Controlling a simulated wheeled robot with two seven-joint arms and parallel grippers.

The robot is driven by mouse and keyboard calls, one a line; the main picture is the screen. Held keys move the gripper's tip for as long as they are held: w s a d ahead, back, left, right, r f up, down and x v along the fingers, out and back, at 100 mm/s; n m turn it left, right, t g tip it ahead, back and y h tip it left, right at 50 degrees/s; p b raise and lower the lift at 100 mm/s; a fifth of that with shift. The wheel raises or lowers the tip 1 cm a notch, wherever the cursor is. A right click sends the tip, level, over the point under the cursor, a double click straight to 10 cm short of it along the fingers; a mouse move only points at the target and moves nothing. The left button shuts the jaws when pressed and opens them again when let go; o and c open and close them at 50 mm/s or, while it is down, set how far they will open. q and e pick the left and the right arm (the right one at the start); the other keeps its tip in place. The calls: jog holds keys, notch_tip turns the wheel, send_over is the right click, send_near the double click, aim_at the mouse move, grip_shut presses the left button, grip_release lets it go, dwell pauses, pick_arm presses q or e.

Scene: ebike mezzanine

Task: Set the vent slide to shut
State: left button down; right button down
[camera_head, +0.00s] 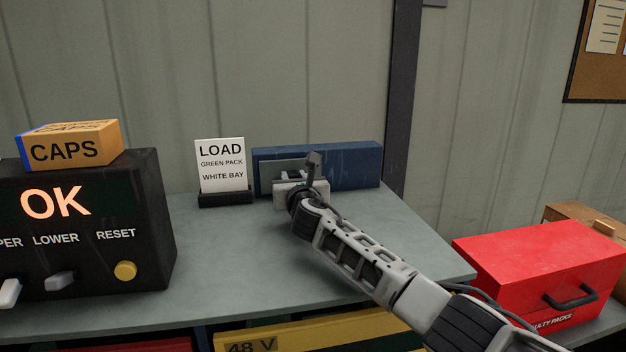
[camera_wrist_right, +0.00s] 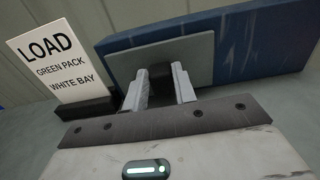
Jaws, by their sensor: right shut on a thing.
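The vent slide is a long blue housing (camera_head: 345,165) at the back of the grey bench, with a grey plate (camera_head: 278,166) on its front left part. In the right wrist view the blue housing (camera_wrist_right: 255,50) and its plate (camera_wrist_right: 198,50) fill the top, and a dark knob (camera_wrist_right: 160,72) stands out from the plate. My right gripper (camera_wrist_right: 160,87) is shut on this knob, one pale finger on each side. In the head view my right gripper (camera_head: 291,180) hides the knob. My left gripper is not in view.
A sign (camera_head: 221,165) reading LOAD GREEN PACK WHITE BAY stands just left of the housing. A black box (camera_head: 150,215) showing OK, with a CAPS carton (camera_head: 72,145) on top, is at left. A red box (camera_head: 535,265) is at right. The bench middle is clear.

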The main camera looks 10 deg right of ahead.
jog(key=shift+a+f, duration=0.15)
jog(key=shift+a, duration=0.1)
jog(key=c, duration=1.1)
grip_release()
jog(key=shift+a, duration=0.1)
jog(key=shift+s, duration=0.1)
jog(key=s+p, duration=0.1)
jog(key=s, duration=1.4)
jog(key=shift+s+a, duration=0.15)
jog(key=shift+s, duration=0.25)
